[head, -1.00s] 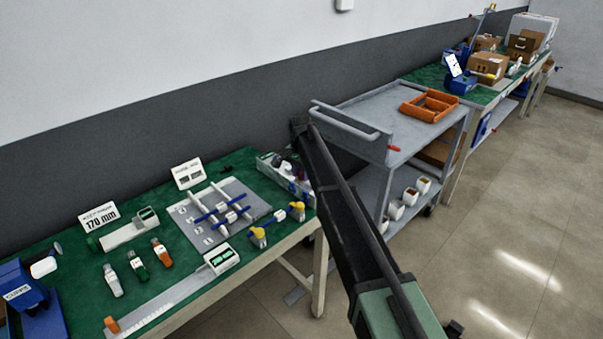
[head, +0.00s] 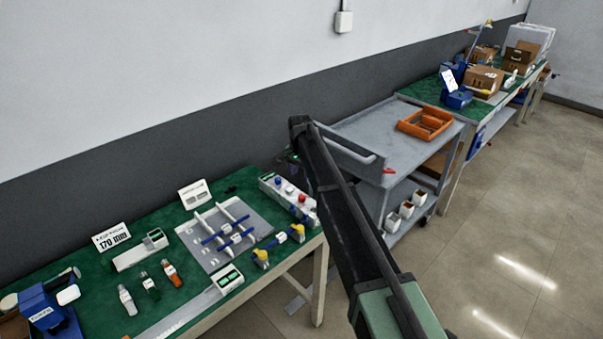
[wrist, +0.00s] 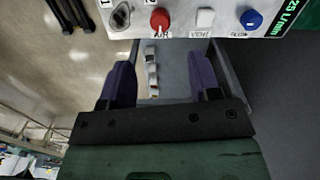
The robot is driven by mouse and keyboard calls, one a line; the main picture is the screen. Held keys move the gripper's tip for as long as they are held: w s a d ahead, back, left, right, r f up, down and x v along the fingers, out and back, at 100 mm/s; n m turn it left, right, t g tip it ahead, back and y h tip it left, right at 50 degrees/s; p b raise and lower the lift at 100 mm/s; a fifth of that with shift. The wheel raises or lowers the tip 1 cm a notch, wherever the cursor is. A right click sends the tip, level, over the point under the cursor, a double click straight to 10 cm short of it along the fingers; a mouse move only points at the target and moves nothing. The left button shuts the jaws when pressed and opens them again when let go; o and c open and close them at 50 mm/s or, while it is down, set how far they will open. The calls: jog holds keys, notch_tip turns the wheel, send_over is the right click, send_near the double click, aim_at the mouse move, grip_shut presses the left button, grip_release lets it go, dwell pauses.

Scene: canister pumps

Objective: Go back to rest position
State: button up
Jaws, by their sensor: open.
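My gripper (wrist: 160,80) shows in the wrist view as two purple fingers wide apart, with nothing held between them. Beyond the fingertips, at the top of that view, is a white control panel (wrist: 180,22) with a red knob (wrist: 160,20), a blue knob (wrist: 251,19), a white button and a green display. The fingers appear apart from the panel. In the head view the panel box (head: 287,196) stands at the right end of the green table. My dark arm slants across the middle there, and my gripper is mostly hidden behind it.
The green table (head: 105,278) carries a grey fixture plate (head: 205,254), a 170 mm sign (head: 111,237) and several small parts. A grey cart (head: 375,133) with an orange tray (head: 425,123) stands close beside my arm. Open floor (head: 500,210) lies to the right.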

jog(key=shift+r, duration=0.35)
jog(key=s+d+n, duration=0.2)
jog(key=s+d, duration=0.6)
jog(key=s, duration=0.4)
jog(key=s+d+n, duration=0.2)
jog(key=s+d, duration=0.6)
jog(key=s, duration=0.5)
jog(key=s+d+n, duration=0.2)
jog(key=s+d, duration=0.6)
jog(key=s, duration=0.4)
jog(key=shift+s+d+n, duration=0.15)
jog(key=shift+s+n, duration=0.2)
jog(key=shift+n, duration=0.05)
